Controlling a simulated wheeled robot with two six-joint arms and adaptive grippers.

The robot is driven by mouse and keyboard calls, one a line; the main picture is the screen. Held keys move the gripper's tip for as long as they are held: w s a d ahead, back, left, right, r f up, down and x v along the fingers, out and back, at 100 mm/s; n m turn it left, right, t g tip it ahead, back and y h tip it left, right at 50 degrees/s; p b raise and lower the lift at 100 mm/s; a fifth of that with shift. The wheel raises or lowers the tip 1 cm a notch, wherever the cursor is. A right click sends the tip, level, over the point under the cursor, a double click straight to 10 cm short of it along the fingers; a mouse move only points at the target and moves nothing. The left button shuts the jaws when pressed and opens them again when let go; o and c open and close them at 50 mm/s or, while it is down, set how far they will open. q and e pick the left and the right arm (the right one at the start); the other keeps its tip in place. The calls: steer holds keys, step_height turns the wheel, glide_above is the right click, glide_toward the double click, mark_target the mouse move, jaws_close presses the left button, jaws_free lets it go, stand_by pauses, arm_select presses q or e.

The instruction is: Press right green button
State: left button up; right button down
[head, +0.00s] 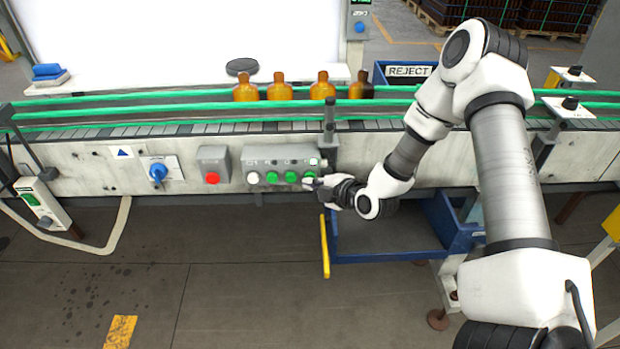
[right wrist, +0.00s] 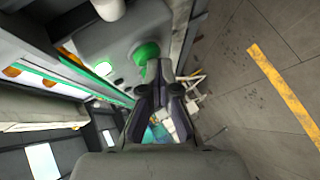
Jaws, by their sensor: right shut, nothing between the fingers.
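A grey control box (head: 262,163) on the conveyor's front side carries a row with a white button (head: 252,178) at the left and several green buttons. The right green button (head: 308,177) is at the row's right end. My right gripper (head: 312,184) is shut and empty, its tips at this button from the right. In the right wrist view, my shut fingers (right wrist: 160,75) point at the box, with a large green button (right wrist: 146,53) just left of the tips. I cannot tell whether they touch it. My left gripper is out of view.
A red button box (head: 212,178) and a blue rotary switch (head: 158,172) sit to the left. Amber bottles (head: 279,90) stand on the conveyor behind green rails. A blue cart (head: 345,257) with a yellow handle (head: 325,250) is below my right arm.

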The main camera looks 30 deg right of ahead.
steer(key=shift+s+a, duration=0.4)
steer(key=shift+s, duration=0.25)
steer(key=s+a, duration=0.1)
steer(key=s, duration=0.1)
steer(key=s+a+p, duration=0.1)
steer(key=s, duration=0.1)
steer(key=shift+s+a, duration=0.1)
steer(key=shift+a, duration=0.2)
stand_by(0.6)
